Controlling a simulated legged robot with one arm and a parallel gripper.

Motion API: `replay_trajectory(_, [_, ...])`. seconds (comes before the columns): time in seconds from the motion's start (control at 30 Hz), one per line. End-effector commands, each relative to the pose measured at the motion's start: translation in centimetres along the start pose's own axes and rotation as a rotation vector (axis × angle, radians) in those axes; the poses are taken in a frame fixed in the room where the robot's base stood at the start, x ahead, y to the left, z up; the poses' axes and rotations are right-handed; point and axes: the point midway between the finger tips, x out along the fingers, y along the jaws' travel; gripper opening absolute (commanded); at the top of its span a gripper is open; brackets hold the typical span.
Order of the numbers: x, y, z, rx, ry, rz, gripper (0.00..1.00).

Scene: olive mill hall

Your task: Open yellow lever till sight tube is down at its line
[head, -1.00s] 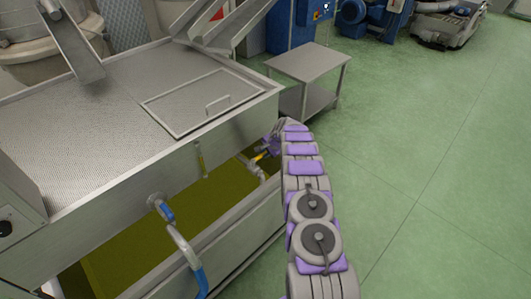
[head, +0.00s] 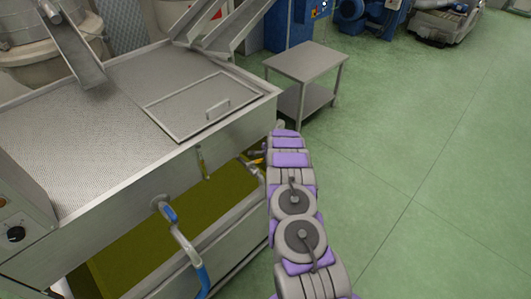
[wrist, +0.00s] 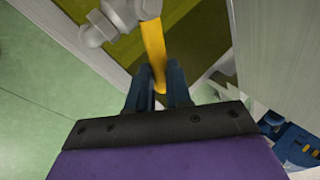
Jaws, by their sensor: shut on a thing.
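The yellow lever (wrist: 153,45) sits on a grey valve (wrist: 112,18) in the wrist view. Its free end lies between the two blue fingers of my gripper (wrist: 159,84), which is shut on it. In the head view a small part of the yellow lever (head: 255,161) shows beside my arm, at the tank's right end; the gripper itself is largely hidden there. The sight tube (head: 202,163) stands upright on the tank's front, left of the lever, with a yellowish filling. Its line and exact level are too small to read.
The steel tank (head: 130,170) has a perforated top, a lid and an open trough of olive-yellow liquid (head: 135,240). A blue-handled pipe (head: 178,232) stands out in front. A steel side table (head: 305,65) is behind my arm. The green floor at right is clear.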

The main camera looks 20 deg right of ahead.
Motion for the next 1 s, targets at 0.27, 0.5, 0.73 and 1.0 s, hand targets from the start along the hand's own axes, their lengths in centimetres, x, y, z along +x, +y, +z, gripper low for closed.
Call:
replay_trajectory(0.27, [-0.66, 0.53, 0.28, 0.098, 0.058, 0.001, 0.0])
replay_trajectory(0.5, [-0.56, 0.97, 0.27, 0.137, 0.077, 0.002, 0.0])
replay_trajectory(0.73, [-0.49, 1.02, 0.25, 0.141, 0.08, 0.002, 0.0])
replay_trajectory(1.0, [-0.48, 0.98, 0.28, 0.141, 0.079, 0.002, 0.29])
